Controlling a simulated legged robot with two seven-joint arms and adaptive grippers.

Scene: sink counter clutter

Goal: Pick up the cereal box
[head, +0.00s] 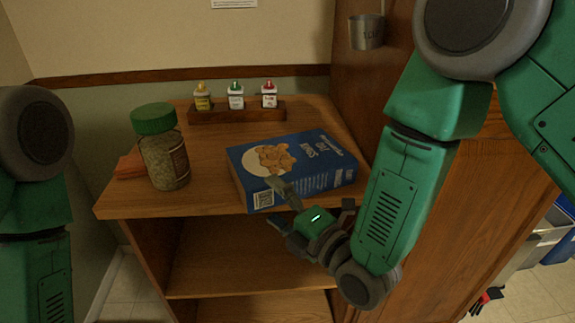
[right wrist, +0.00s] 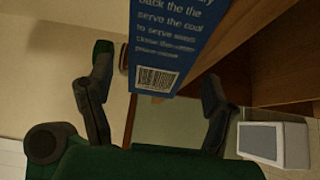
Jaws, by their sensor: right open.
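The blue cereal box (head: 315,155) lies flat on the wooden shelf top, its near end by the front edge. In the right wrist view, the end of the cereal box (right wrist: 165,55) with its barcode shows between my fingers. My right gripper (head: 276,204) is open at the near side of the box, one finger over the box and the other lower, in front of the edge. In the right wrist view, my right gripper (right wrist: 157,68) has a finger on each side of the box, with gaps. My left gripper is out of view.
A wooden rack (head: 238,112) with three small bottles is at the back. A metal cup (head: 367,32) hangs on the wooden side panel (head: 372,80) at right.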

